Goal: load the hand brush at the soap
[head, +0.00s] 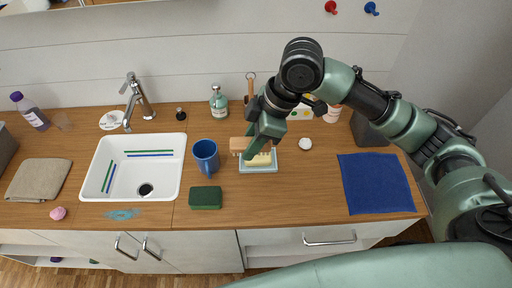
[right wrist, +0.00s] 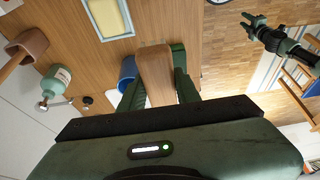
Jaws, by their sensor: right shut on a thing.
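My right gripper (head: 257,146) is shut on the wooden hand brush (head: 238,144). The brush also shows between the green fingers in the right wrist view (right wrist: 155,72). Its pale bristles face down in the head view. The soap (head: 257,160), a pale yellow bar, lies in a light blue dish (head: 258,170), partly hidden by the gripper and brush. The dish (right wrist: 132,32) and soap (right wrist: 104,16) show at the top of the right wrist view. Whether bristles touch soap cannot be told. An arm, apparently my left, ends in a small gripper (right wrist: 248,20) in the right wrist view.
A blue mug (head: 206,155) stands left of the dish and a dark green sponge (head: 205,197) lies in front. A soap bottle (head: 218,102) stands behind. A white sink (head: 172,170) is at left, a blue cloth (head: 376,183) at right. Counter front is clear near the dish.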

